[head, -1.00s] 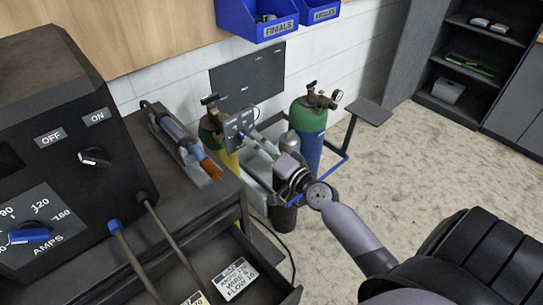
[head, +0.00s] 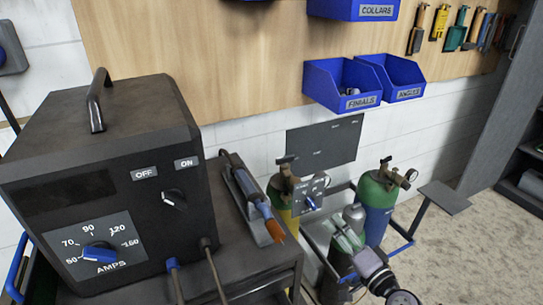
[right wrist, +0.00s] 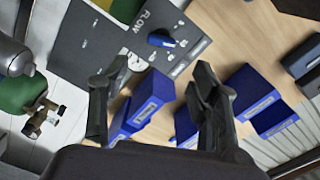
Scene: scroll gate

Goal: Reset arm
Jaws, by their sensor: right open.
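My right gripper (head: 346,236) shows at the lower right of the head view, in front of the gas cylinders. Its fingers are apart, with nothing between them, in the right wrist view (right wrist: 155,85). The grey flow panel with a blue knob (head: 310,198) stands just up and left of it in the head view. In the right wrist view, the panel (right wrist: 100,48) lies beyond the fingers, its blue knob between and above them. The gripper appears clear of the knob. My left gripper is not in view.
A black welder (head: 100,180) with dials stands at left on a dark cart. A torch (head: 252,202) lies in a holder beside it. A green-and-blue cylinder (head: 378,208) stands right of my gripper. Blue bins (head: 341,84) hang on the wooden board. Open floor (head: 480,255) is at right.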

